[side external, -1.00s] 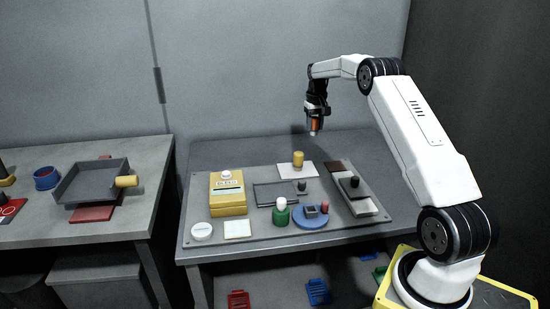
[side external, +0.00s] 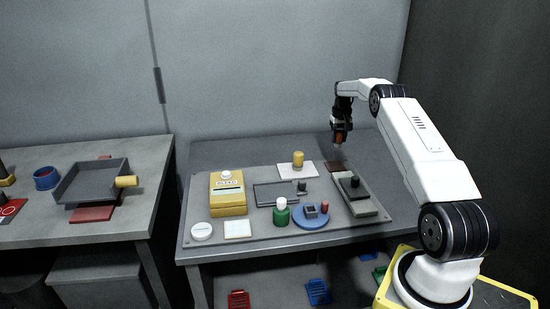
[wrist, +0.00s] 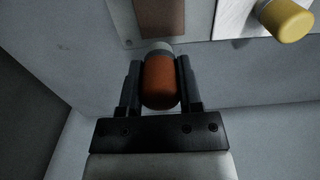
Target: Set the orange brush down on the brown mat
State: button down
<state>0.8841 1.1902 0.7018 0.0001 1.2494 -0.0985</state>
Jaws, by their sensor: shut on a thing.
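My gripper (side external: 340,143) is shut on the orange brush (wrist: 162,82). In the wrist view the brush's orange body sits between the two dark fingers, with a pale tip beyond them. In the side view the brush (side external: 339,138) hangs upright in the air, apart from the board below. The brown mat (side external: 335,166) lies flat at the back right of the board, below the brush and slightly toward the camera. It also shows at the top of the wrist view (wrist: 160,18). I see nothing lying on the mat.
A white plate with a yellow knob (side external: 298,158) is left of the mat. A grey block with a black knob (side external: 356,183) is just in front of it.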

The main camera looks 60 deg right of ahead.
jog(key=shift+f, duration=0.35)
jog(key=shift+f, duration=0.15)
send_over(335, 166)
jog(key=shift+s+f, duration=0.1)
jog(key=shift+f, duration=3.15)
jog(key=shift+f, duration=0.6)
jog(key=shift+c, duration=1)
grip_release()
jog(key=shift+r, duration=0.2)
jog(key=shift+r, duration=3.75)
